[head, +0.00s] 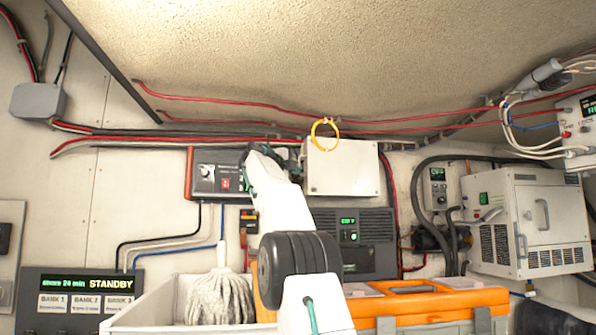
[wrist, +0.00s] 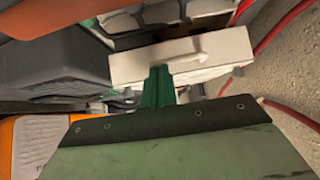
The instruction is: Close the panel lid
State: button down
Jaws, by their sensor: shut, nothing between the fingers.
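The dark switch panel (head: 222,180) is on the back wall, left of centre in the head view. A thin orange upright piece (head: 189,173) stands along its left edge; it looks like a lid swung out and seen edge-on, but I cannot be sure. My arm rises in front of the panel's right side and hides part of it.
The white wall box (head: 345,170) with a yellow ring (head: 324,134) is right of the panel. Red cables run above, under the sloping ceiling (head: 330,50). An orange toolbox (head: 420,302) and a mop (head: 218,298) in a white bin are below. A white vented unit (head: 530,225) is at right.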

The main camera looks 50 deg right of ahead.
jog(key=shift+w+d, duration=0.3)
jog(key=shift+w, duration=0.55)
jog(key=a, duration=0.7)
jog(key=shift+s+a, duration=0.3)
jog(key=shift+a, duration=0.1)
jog(key=shift+s, duration=0.1)
